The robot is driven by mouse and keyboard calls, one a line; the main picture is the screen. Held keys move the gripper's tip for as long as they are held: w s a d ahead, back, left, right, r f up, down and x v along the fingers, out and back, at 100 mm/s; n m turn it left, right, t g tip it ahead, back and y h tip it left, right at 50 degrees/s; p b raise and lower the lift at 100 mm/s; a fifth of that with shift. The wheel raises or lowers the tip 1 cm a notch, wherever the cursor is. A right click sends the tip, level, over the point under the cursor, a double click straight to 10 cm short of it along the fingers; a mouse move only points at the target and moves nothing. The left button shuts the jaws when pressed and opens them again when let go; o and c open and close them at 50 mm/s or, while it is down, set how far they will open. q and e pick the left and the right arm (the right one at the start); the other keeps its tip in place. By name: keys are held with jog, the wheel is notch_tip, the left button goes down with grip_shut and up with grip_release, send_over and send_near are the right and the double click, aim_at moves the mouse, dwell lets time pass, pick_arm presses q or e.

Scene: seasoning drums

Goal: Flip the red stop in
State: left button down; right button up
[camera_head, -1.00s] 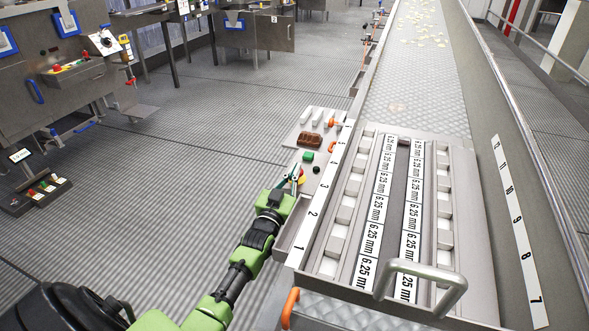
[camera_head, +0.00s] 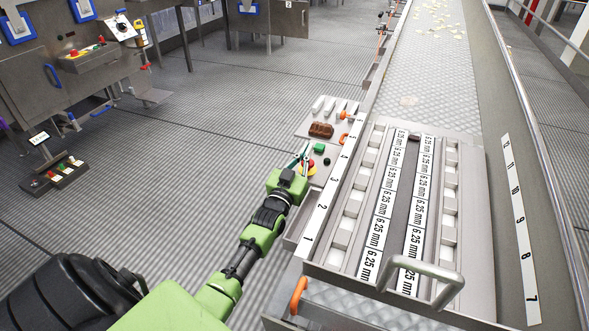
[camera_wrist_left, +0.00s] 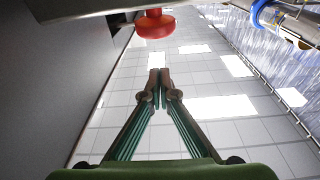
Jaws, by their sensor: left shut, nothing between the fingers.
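The red stop (camera_head: 310,167) is a round red button on a yellow base, on the small control panel at the left side of the conveyor. In the left wrist view the red stop (camera_wrist_left: 155,24) is a red mushroom head at the top, just beyond the fingertips and apart from them in the picture. My left gripper (camera_head: 303,152) is beside the button, on its left, and partly covers it. In the left wrist view its green fingers (camera_wrist_left: 160,76) meet at the tips, with nothing between them. Whether they touch the button is unclear. My right gripper is not in view.
The panel also has a green button (camera_head: 319,148), a black knob (camera_head: 326,161), a brown block (camera_head: 321,130) and white switches. An orange handle (camera_head: 298,296) and the numbered rail (camera_head: 322,206) are close to my left arm.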

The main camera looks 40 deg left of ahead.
pick_arm(q)
jog(key=p+v, duration=0.1)
jog(key=v, duration=0.8)
jog(key=shift+f, duration=0.35)
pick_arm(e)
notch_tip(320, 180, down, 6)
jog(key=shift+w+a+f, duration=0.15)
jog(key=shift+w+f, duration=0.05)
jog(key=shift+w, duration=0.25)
pick_arm(q)
jog(key=shift+s, duration=0.1)
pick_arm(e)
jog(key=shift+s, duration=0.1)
